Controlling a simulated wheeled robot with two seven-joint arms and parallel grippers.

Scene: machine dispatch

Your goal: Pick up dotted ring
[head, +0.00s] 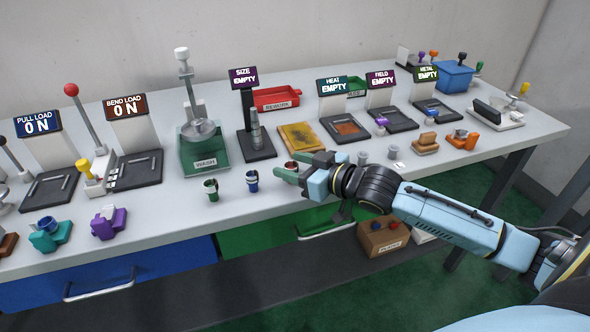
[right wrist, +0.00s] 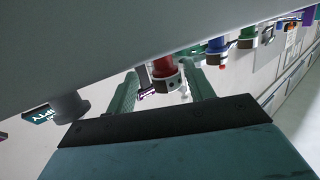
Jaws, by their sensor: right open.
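Three small coloured posts stand in a row near the front of the bench: green (head: 211,190), blue (head: 252,181) and red (head: 291,166). Each seems to carry a pale ring. In the right wrist view the ring (right wrist: 167,85) on the red post (right wrist: 163,67) shows small dark marks; I cannot tell for sure that it is the dotted ring. My right gripper (head: 294,168) is open at the red post. In the wrist view the red post shows between its two fingers (right wrist: 161,92), with no clear grip on it. My left gripper is out of view.
The blue post (right wrist: 217,46) and green post (right wrist: 248,37) stand beside the red one. Small grey cylinders (head: 363,130) stand beyond my right wrist. The bench's front edge is close below.

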